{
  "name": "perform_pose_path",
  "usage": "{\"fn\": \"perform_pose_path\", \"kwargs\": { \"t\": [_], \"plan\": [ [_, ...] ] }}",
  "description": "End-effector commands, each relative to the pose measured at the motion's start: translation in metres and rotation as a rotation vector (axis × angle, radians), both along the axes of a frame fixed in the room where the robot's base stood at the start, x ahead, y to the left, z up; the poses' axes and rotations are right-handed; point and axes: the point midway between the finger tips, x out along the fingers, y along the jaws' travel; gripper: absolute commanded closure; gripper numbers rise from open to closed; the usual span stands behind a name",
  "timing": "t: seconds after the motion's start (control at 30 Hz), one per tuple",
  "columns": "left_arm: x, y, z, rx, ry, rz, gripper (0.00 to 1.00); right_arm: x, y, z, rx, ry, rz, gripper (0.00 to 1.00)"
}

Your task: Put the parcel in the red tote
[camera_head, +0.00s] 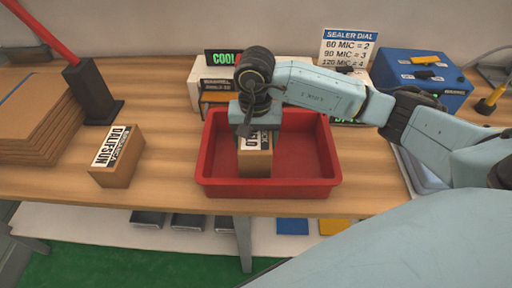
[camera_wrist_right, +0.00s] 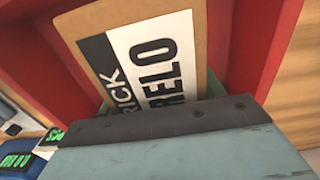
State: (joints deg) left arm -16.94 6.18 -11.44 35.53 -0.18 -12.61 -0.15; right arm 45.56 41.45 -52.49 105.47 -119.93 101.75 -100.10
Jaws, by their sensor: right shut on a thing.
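The red tote (camera_head: 270,188) stands on the wooden table near its front edge. A cardboard parcel (camera_head: 255,163) with a black and white label is inside the tote's walls, below my right gripper (camera_head: 252,131). My right gripper is shut on this parcel; in the right wrist view the parcel (camera_wrist_right: 155,50) shows "RELO" on its label, with red tote walls (camera_wrist_right: 252,40) around it. I cannot tell whether the parcel touches the tote floor. Another cardboard parcel (camera_head: 120,166), labelled "DALFSUN", stands on the table left of the tote. My left gripper is not in view.
A stack of flat cardboard (camera_head: 35,120) and a dark post with a red bar (camera_head: 90,95) are at the left. A sealer with a green display (camera_head: 222,57) is behind the tote. A blue box (camera_head: 420,75) and a dial sign (camera_head: 347,48) stand at the back right.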

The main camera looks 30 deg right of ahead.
Motion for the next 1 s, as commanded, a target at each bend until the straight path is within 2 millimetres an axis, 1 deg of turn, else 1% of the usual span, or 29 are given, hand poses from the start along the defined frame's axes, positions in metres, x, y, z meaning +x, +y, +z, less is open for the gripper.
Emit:
{"fn": "perform_pose_path", "kwargs": {
  "t": [0.1,0.23,0.47,0.67,0.7,0.83,1.0],
  "plan": [
    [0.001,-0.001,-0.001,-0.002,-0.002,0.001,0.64,-0.001,0.0,-0.017,0.001,0.003,-0.001,0.7],
    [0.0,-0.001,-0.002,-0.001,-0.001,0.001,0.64,0.0,0.001,-0.031,0.001,0.002,0.0,0.7],
    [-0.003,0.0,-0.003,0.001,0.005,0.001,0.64,0.0,0.0,-0.032,0.0,-0.001,0.001,0.7],
    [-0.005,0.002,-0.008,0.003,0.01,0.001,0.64,0.0,0.0,-0.035,0.0,-0.001,0.001,0.7],
    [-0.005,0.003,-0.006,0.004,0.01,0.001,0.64,0.0,0.0,-0.035,-0.001,0.0,0.002,0.28],
    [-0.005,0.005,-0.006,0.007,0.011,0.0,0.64,0.0,0.0,-0.035,-0.001,0.0,0.001,0.11],
    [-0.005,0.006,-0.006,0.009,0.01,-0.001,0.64,0.0,0.0,-0.035,-0.001,0.0,0.001,0.11]
  ]
}}
